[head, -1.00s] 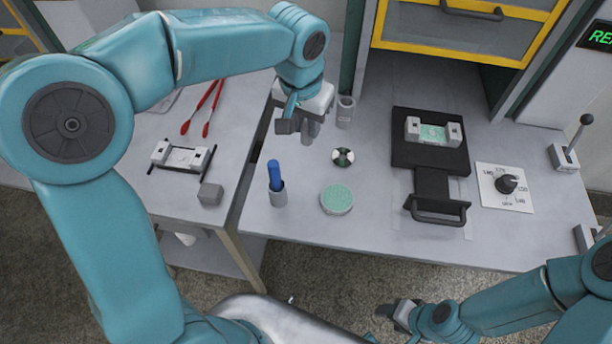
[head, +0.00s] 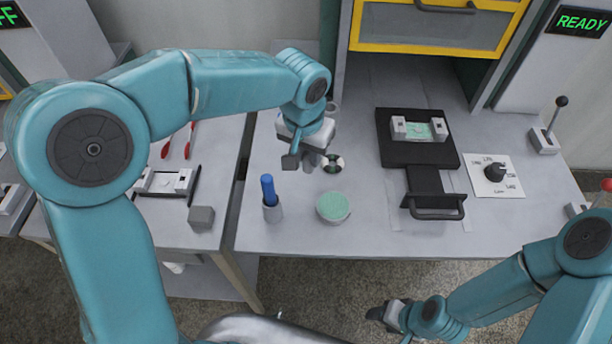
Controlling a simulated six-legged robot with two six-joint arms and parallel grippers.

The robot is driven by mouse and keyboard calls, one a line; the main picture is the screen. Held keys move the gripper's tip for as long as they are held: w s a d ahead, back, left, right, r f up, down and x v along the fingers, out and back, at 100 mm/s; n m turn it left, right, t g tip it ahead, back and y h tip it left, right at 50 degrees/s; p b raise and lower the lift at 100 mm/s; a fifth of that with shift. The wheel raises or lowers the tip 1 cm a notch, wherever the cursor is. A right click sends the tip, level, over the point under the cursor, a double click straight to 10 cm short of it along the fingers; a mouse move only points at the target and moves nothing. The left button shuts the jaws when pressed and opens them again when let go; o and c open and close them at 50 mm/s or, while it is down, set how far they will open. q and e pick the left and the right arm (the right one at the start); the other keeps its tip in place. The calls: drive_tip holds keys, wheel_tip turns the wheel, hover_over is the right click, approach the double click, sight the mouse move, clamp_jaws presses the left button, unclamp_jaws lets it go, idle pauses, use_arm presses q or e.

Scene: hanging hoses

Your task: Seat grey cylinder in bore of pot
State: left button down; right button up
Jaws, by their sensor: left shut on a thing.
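My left gripper (head: 302,158) hangs over the middle bench, pointing down and shut on a grey cylinder (head: 311,159). The gripper hides part of the cylinder. A small round black-and-white piece (head: 334,164) sits just right of the cylinder in the picture; it may be the pot, but its bore is not clear. I cannot tell the height gap between them. A round white container with a green top (head: 333,207) stands nearer the front. My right gripper (head: 386,315) is low at the front, away from these things; its jaws are unclear.
A grey holder with a blue-handled tool (head: 270,198) stands at the front left of the bench. A black fixture (head: 420,150) with a handle and a dial plate (head: 494,174) lie to the right. A grey cup (head: 334,110) is partly hidden behind my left arm.

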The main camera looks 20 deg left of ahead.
sight(307, 172)
use_arm(q)
wheel_tip(307, 172, down, 8)
drive_tip(key=shift+w+f, duration=0.1)
drive_tip(key=shift+f, duration=0.1)
drive_tip(key=shift+f, duration=0.1)
drive_tip(key=c, duration=0.9)
unclamp_jaws()
